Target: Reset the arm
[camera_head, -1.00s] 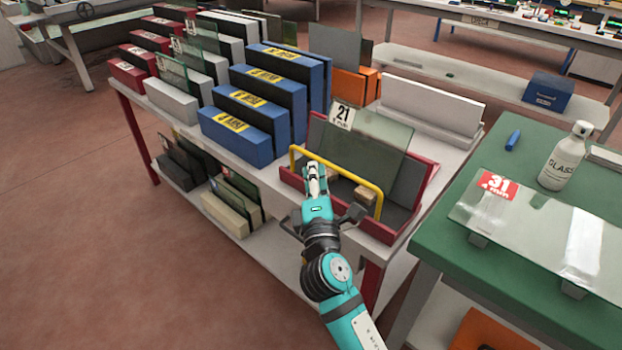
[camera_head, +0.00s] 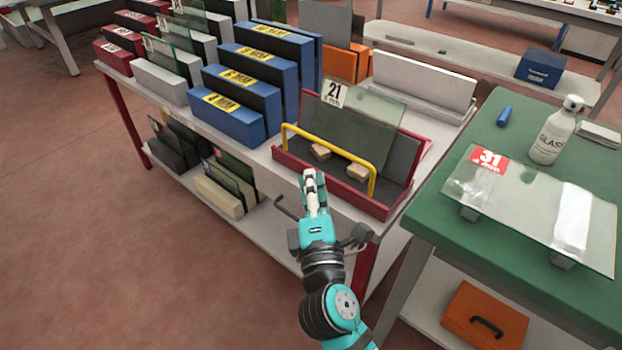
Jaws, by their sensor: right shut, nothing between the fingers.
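My right gripper (camera_head: 310,178) is in the lower middle of the head view, at the end of my teal arm. It is shut and holds nothing. It is in front of the red-edged tray (camera_head: 378,208), near its yellow handle bar (camera_head: 329,149); I cannot tell if it touches the tray. My left gripper is not in view.
Blue racks (camera_head: 228,113) stand left of the tray on the white table. On the green table (camera_head: 470,246) at right are a glass sheet (camera_head: 530,205) marked "31", a white bottle (camera_head: 555,132) and a blue marker (camera_head: 504,115). An orange case (camera_head: 484,315) sits below. Floor at left is clear.

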